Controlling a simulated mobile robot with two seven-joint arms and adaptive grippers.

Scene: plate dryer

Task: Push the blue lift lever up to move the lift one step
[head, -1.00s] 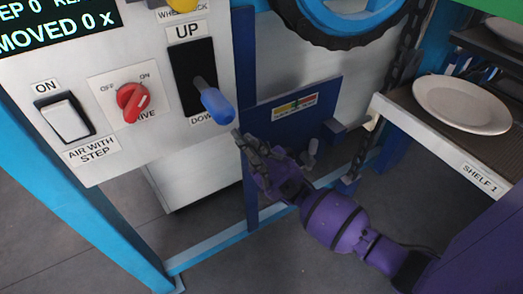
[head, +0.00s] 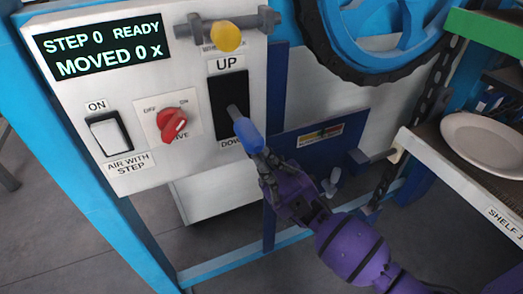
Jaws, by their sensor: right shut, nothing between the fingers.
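The blue lift lever (head: 248,134) sticks out of a black slot on the white control panel (head: 190,60). Its grip hangs toward the lower end of the slot, by the DOWN label (head: 231,142), with the UP label (head: 227,63) above the slot. My purple right gripper (head: 264,164) is shut and empty. Its fingertips are just below the lower tip of the blue grip, very close to it; I cannot tell whether they touch. The screen (head: 103,46) reads STEP 0 READY, MOVED 0 x. My left gripper is not in view.
A red rotary knob (head: 174,124), a white rocker switch (head: 109,135) and a yellow knob (head: 227,37) are on the panel. A blue wheel (head: 390,50) is at the upper right. A shelf at right holds a white plate (head: 487,143).

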